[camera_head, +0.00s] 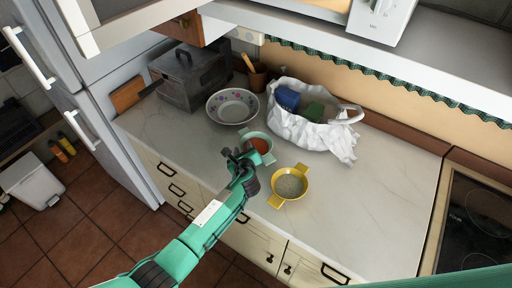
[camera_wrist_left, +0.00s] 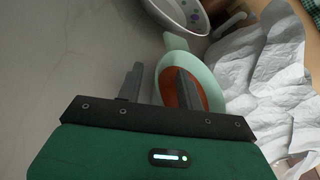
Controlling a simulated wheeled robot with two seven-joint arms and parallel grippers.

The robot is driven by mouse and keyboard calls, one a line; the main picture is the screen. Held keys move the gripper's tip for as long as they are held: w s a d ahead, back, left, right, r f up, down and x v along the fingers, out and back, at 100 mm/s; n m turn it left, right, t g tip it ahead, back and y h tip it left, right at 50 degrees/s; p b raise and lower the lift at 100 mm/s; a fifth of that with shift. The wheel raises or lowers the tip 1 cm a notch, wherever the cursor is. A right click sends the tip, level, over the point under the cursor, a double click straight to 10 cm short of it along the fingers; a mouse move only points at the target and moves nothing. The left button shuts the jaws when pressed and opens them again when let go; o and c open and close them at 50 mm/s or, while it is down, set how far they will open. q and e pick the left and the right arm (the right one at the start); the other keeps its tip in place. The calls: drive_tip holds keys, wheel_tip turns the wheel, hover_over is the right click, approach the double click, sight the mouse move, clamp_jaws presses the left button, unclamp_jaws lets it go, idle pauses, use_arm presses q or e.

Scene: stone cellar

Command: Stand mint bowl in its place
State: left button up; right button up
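The mint bowl (camera_head: 261,144) stands upright on the counter with orange-red contents and small tab handles. In the left wrist view the bowl (camera_wrist_left: 211,88) lies ahead and right of centre, one handle pointing up the picture. My left gripper (camera_head: 233,153) is at the bowl's left side. In the left wrist view its two fingers (camera_wrist_left: 158,88) are spread, with a gap between them. The right finger overlaps the bowl's inside and the left finger is outside its rim. I cannot tell whether either finger touches it. My right gripper is not in view.
A yellow bowl (camera_head: 290,184) with grainy contents stands right of the mint bowl. A flowered bowl (camera_head: 233,106) is behind it. A crumpled white bag (camera_head: 312,132) holding blue and green things lies behind right. The marble counter (camera_head: 380,205) is clear on the right.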

use_arm(q)
drive_tip(key=shift+w, duration=0.1)
clamp_jaws()
idle(0.4)
